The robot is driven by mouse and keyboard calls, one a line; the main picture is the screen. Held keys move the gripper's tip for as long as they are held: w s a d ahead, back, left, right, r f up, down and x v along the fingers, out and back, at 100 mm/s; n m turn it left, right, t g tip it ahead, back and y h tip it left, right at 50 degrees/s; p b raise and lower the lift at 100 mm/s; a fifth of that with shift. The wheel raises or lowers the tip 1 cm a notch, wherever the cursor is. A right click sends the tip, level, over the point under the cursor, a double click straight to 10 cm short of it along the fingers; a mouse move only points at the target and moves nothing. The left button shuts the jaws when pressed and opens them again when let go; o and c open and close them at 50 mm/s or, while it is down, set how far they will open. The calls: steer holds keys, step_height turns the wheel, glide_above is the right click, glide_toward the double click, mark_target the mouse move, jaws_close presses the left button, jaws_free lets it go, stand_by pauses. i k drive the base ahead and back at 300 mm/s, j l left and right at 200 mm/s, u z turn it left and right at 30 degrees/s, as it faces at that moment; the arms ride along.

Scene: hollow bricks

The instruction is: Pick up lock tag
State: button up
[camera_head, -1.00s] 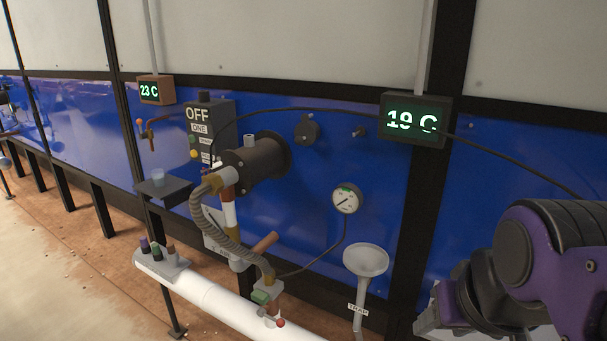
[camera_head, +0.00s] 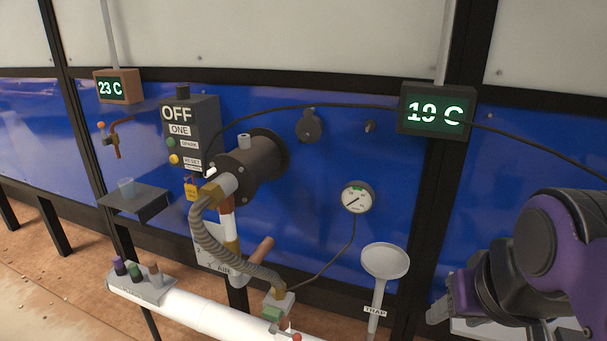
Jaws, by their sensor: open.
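The lock tag is a small yellow-orange tag (camera_head: 192,191) with a reddish loop at its top. It hangs below the grey control box (camera_head: 190,135) marked OFF, just left of the dark round flanged fitting (camera_head: 250,165). The writing on it is too small to read. My gripper (camera_head: 440,311) is at the lower right, at the end of my purple and dark arm, far to the right of the tag. It is open and partly hidden by my arm. Nothing shows between its fingers.
A ribbed hose (camera_head: 220,245) curves down from the fitting to a white pipe (camera_head: 215,305). A gauge (camera_head: 357,197) and a funnel (camera_head: 385,262) stand between my arm and the fitting.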

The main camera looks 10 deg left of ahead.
mark_target(192, 191)
steer(key=j+z, duration=0.35)
steer(key=j, duration=3.1)
steer(key=z, duration=0.05)
